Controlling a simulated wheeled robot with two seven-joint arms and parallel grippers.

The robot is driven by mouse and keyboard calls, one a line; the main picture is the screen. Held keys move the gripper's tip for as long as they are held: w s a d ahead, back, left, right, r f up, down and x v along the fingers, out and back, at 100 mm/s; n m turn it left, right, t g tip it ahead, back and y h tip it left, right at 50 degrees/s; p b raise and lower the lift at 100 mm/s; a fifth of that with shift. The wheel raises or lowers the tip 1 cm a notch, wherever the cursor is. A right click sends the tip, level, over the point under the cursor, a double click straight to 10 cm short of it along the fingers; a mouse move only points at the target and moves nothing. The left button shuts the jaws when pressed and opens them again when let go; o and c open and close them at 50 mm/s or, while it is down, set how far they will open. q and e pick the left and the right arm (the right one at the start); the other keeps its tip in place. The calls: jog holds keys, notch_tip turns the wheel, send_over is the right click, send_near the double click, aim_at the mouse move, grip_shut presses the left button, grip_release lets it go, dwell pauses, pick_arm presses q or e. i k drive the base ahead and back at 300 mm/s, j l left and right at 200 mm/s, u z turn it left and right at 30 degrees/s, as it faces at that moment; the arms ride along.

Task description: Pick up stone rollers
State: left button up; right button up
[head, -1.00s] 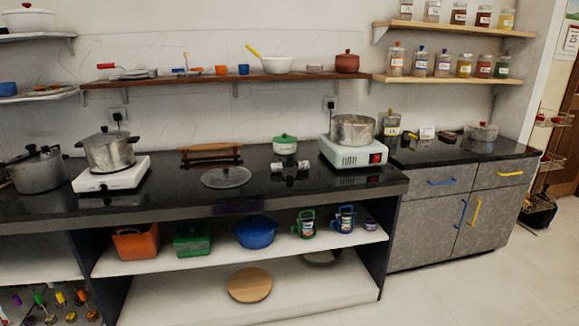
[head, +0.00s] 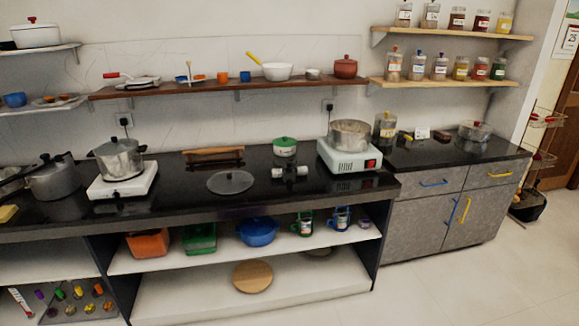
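A small pale, roller-like piece with a dark middle (head: 290,172) lies on the black countertop (head: 260,196), between a glass lid and the right stove. It looks like the stone rollers, but it is too small to be sure. A brown wooden roller-like item on a stand (head: 213,155) sits further back to the left. Neither of my grippers is in view.
A glass lid (head: 230,182) lies left of the pale piece, and a green-lidded pot (head: 285,147) stands behind it. Stoves with pots stand at left (head: 122,187) and right (head: 349,156). Open shelves (head: 210,262) are below. Floor at lower right (head: 480,285) is clear.

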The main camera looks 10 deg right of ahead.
aim_at(276, 172)
jog(key=i+l, duration=0.15)
jog(key=i, duration=0.55)
jog(key=i+l, duration=0.15)
jog(key=i, duration=0.55)
jog(key=i+l, duration=0.15)
jog(key=i, duration=0.55)
jog(key=i+l, duration=0.15)
jog(key=i, duration=0.55)
jog(key=z, duration=0.05)
